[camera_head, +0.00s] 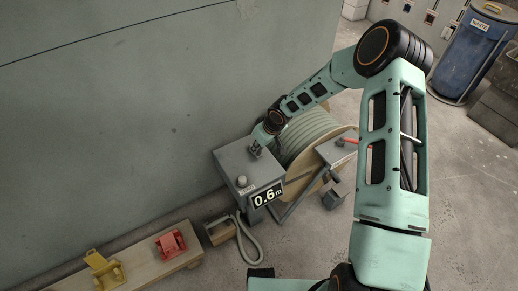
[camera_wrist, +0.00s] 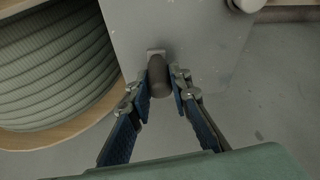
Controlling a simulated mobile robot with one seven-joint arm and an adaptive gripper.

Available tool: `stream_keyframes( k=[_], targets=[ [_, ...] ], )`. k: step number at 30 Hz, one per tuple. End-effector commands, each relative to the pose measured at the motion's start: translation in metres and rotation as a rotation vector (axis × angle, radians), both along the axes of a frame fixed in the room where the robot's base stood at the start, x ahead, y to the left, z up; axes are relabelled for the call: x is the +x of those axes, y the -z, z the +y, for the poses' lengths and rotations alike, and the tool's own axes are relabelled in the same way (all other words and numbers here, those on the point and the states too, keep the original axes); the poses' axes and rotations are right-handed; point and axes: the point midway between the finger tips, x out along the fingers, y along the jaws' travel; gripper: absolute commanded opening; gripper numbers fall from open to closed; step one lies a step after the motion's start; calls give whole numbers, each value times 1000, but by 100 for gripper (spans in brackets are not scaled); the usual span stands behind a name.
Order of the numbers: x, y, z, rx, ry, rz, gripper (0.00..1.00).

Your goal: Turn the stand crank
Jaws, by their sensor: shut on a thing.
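The reel stand has a grey housing (camera_head: 229,163) with a display (camera_head: 267,195) that reads 0.6 m. A wooden-flanged reel wound with grey-green conduit (camera_head: 312,133) sits in the stand, and it also fills the left of the wrist view (camera_wrist: 45,75). The crank's dark rounded handle (camera_wrist: 158,76) stands out from a grey plate in the wrist view. My gripper (camera_wrist: 161,80) has its two fingers closed around this handle, one on each side. In the head view my gripper (camera_head: 257,146) is at the top of the grey housing, and the handle is hidden there.
A second grey box (camera_head: 338,150) with a red lever stands right of the reel. A hose end (camera_head: 246,240) lies on the floor in front. A wooden board (camera_head: 160,267) carries a yellow and a red clamp. A wall closes the left; a blue waste bin (camera_head: 472,50) stands far right.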

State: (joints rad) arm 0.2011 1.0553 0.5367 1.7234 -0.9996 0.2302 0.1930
Motion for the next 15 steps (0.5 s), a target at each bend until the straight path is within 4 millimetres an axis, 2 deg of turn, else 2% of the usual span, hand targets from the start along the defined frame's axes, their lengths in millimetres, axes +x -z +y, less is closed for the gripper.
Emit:
stream_keyframes(
  k=[3, 15],
  targets=[
    [-1, 6, 5, -1, 59, -4, 0],
    [-5, 8, 21, 2, 361, -7, 0]
  ],
)
